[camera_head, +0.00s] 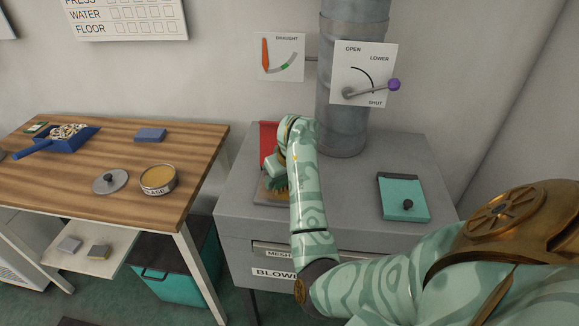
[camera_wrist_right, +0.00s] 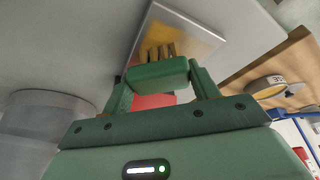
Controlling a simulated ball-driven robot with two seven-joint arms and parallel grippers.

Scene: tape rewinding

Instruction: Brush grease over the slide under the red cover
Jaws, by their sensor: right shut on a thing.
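My right gripper (camera_head: 274,172) reaches over the grey metal housing at the open red cover (camera_head: 268,136). In the right wrist view my gripper (camera_wrist_right: 160,88) is shut on a green brush (camera_wrist_right: 160,73), with tan bristles pointing at the slide (camera_wrist_right: 190,28). The slide is a shiny metal plate with a brownish tint near the bristles; whether they touch it is unclear. In the head view my arm hides most of the brush and part of the slide (camera_head: 262,194). Part of the red cover (camera_wrist_right: 152,101) shows behind the brush. My left gripper is not in view.
The open grease tin (camera_head: 158,181) stands on the wooden table (camera_head: 150,130) at left, its lid (camera_head: 110,181) beside it. A closed teal cover (camera_head: 404,192) lies at the housing's right. A grey pipe (camera_head: 342,120) with a lever panel (camera_head: 363,62) rises at the back.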

